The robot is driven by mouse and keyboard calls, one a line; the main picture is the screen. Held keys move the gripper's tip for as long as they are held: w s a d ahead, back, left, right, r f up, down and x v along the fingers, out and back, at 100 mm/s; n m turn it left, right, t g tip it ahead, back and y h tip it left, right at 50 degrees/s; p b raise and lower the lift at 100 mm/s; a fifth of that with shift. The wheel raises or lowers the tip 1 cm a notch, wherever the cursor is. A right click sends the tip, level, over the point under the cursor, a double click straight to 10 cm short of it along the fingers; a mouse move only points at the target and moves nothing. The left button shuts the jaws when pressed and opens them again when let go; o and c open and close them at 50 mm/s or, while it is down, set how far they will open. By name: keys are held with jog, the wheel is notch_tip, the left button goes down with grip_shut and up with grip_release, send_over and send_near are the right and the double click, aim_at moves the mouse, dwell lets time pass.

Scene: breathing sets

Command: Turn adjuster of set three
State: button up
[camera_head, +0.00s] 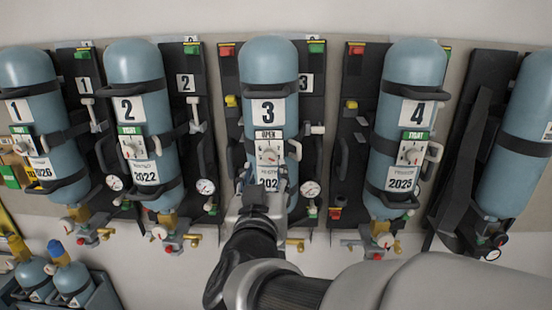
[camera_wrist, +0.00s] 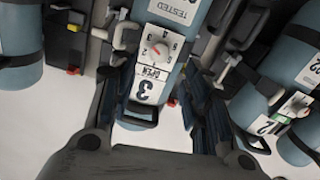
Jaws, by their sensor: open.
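Set three is a blue cylinder (camera_head: 271,70) with a "3" plate (camera_head: 268,112), mounted on a dark backboard. Its adjuster (camera_head: 269,152) is a pale dial with a knob, just under an "OPEN" plate (camera_head: 268,134). In the wrist view, which shows the set upside down, the adjuster (camera_wrist: 157,51) has a red mark and numbers around it. My gripper (camera_head: 264,184) is in front of the lower cylinder, just below the dial. In the wrist view my gripper (camera_wrist: 158,80) is open, its fingers on either side of the cylinder. I see nothing held; the finger-to-dial distance is unclear.
Set two (camera_head: 134,65) hangs to the left and set four (camera_head: 415,62) to the right, both with "TIGHT" plates. A gauge (camera_head: 311,190) and a side handle (camera_head: 313,129) are close to set three. Small cylinders (camera_head: 72,278) stand in a crate at lower left.

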aim_at(269, 158)
jog(key=w, duration=0.7)
jog(key=shift+w+d, duration=0.15)
jog(key=shift+c, duration=0.5)
grip_shut()
